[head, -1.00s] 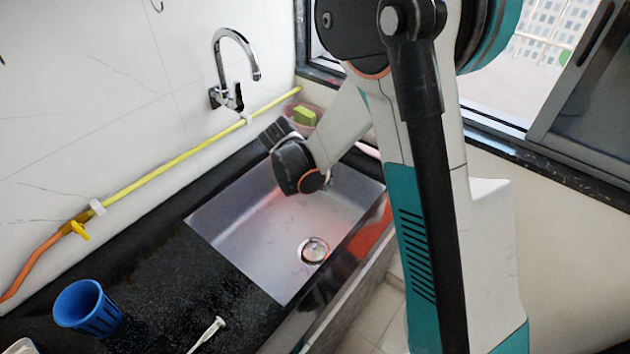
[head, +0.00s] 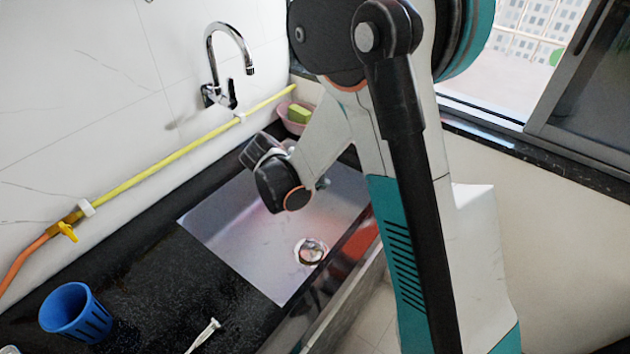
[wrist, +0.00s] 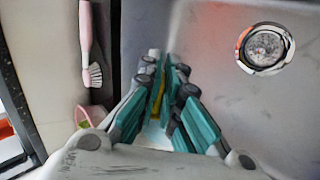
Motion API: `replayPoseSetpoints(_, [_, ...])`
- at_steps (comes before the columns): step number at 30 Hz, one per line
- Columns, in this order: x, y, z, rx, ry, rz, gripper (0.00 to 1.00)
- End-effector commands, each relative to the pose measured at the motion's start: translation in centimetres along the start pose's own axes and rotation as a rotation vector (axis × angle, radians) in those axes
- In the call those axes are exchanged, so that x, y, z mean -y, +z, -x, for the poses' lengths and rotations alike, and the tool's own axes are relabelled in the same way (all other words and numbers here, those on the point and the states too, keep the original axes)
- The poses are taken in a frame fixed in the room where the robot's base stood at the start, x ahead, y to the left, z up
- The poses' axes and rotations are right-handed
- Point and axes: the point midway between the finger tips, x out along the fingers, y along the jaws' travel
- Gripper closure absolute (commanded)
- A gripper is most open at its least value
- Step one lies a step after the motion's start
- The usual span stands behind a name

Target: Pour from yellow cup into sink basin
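The grey sink basin (head: 240,240) is set in a black counter; its drain (head: 310,252) also shows in the wrist view (wrist: 265,48). My arm reaches over the back part of the basin. In the head view my wrist hides the fingers. In the wrist view my gripper (wrist: 172,72) points down over the basin, left of the drain, its teal fingers drawing close together toward the tips. A thin yellow strip (wrist: 157,100) shows between the fingers. I cannot tell whether it is the yellow cup; no whole yellow cup is visible.
A blue cup (head: 75,313) and a whitish utensil (head: 203,336) are on the counter at front left. A chrome faucet (head: 228,65) and a yellow pipe (head: 165,165) are on the wall. A pink bowl with a sponge (head: 298,116) stands behind the basin. A brush (wrist: 88,45) lies beside it.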

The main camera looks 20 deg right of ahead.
Motion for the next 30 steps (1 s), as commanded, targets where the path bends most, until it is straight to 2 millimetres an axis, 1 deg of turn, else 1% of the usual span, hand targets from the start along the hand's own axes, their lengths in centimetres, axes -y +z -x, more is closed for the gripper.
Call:
replayPoseSetpoints(9, [0.08, -0.01, -0.08, -0.003, 0.040, 0.000, 1.00])
replayPoseSetpoints(30, [0.10, -0.01, -0.09, -0.003, 0.047, 0.000, 1.00])
